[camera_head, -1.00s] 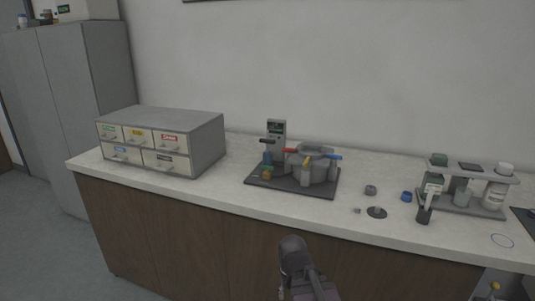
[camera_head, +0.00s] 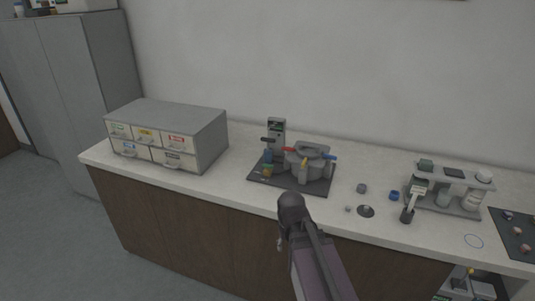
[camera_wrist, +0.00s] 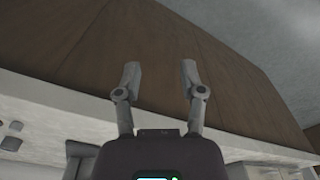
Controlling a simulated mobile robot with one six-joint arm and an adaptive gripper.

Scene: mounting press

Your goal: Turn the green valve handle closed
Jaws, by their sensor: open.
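The mounting press (camera_head: 306,163) stands on a dark base plate (camera_head: 318,188) on the counter in the head view. Red (camera_head: 288,149), blue (camera_head: 330,157) and yellow (camera_head: 304,163) handles show on it. A small olive-green and blue fitting (camera_head: 267,169) sits at its left front; I cannot tell whether this includes the green valve handle. My gripper (camera_wrist: 160,72) is open and empty in the wrist view, its two fingers apart in front of the brown cabinet front. It is away from the press. My arm hides part of the counter front in the head view.
A drawer box (camera_head: 185,122) stands left of the press. The counter edge (camera_head: 215,195) lies in front of the press.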

